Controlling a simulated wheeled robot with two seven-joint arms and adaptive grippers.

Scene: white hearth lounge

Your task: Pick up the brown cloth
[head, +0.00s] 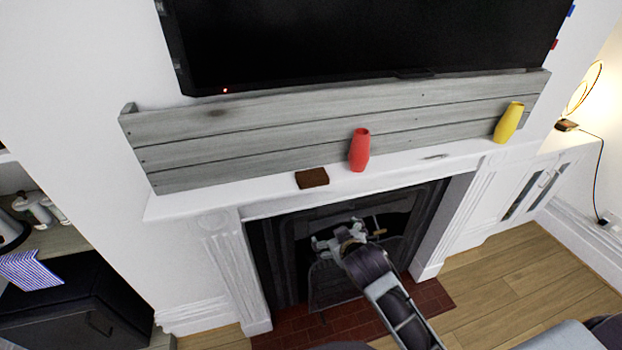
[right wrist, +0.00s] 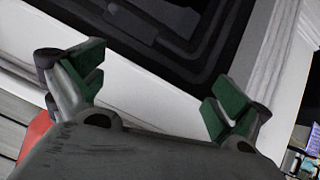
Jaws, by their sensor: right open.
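The brown cloth (head: 312,177) looks like a small, flat, dark-brown folded block. It lies on the white mantel shelf (head: 215,199), left of the red vase, in the head view. My right gripper (head: 347,233) is in front of the dark fireplace opening, below the shelf and a little right of the cloth. In the right wrist view its green-padded fingers (right wrist: 155,85) are spread wide with nothing between them. The cloth cannot be made out in the right wrist view. My left gripper is not in view.
A red vase (head: 359,150) stands on the shelf just right of the cloth, and a yellow vase (head: 508,122) stands at its right end. Grey planks (head: 300,130) back the shelf, under a black television (head: 350,35). The shelf left of the cloth is clear.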

